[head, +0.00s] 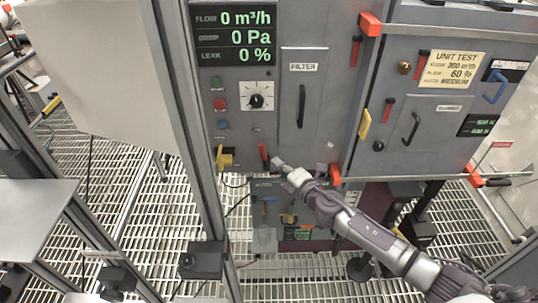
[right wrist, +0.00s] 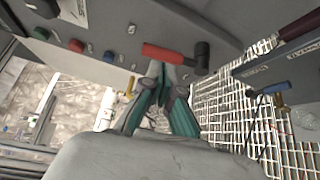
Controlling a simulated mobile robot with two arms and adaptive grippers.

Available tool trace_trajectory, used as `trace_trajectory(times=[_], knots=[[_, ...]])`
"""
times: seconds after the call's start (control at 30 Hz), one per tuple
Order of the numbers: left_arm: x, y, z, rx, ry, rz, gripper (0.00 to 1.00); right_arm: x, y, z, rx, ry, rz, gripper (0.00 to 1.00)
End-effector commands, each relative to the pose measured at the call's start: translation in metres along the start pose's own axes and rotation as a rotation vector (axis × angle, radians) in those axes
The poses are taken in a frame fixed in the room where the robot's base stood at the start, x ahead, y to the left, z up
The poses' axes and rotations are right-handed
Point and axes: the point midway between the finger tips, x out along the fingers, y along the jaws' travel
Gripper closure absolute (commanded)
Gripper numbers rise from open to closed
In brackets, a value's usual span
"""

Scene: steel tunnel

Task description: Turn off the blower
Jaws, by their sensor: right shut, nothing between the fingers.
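The grey blower panel (head: 290,130) carries a display (head: 234,33) reading 0 m³/h, 0 Pa and 0 %. Below it are a green button (head: 217,84), a red button (head: 219,103), a blue button (head: 222,124) and a round dial (head: 256,96). A red-handled lever (head: 263,152) sits low on the panel. My right gripper (head: 277,164) is shut and empty, just right of this lever. In the right wrist view the fingertips (right wrist: 160,70) are close under the red lever (right wrist: 165,54); I cannot tell whether they touch. My left gripper is not in view.
A yellow handle (head: 225,158) is left of the lever. A filter door (head: 303,95) with a black handle is above my arm. A second cabinet (head: 440,90) with red and yellow handles stands right. A steel post (head: 183,110) rises left; grated floor (head: 120,190) lies below.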

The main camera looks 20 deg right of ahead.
Motion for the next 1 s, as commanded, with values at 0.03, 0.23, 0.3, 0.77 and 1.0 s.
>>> trace_trajectory(times=[0.03,0.23,0.3,0.77,1.0], knots=[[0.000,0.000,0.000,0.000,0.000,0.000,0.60,0.011,0.001,0.000,0.002,-0.001,0.002,1.00],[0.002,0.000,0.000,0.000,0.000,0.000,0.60,0.040,-0.001,-0.001,0.001,0.000,0.000,1.00],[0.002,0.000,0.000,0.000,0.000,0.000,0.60,0.045,-0.001,0.000,0.001,0.000,0.000,1.00],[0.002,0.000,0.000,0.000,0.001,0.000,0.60,0.051,-0.001,0.000,0.000,0.001,-0.001,1.00],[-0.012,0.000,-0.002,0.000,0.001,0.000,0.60,0.052,0.005,-0.002,-0.029,0.000,-0.020,1.00]])
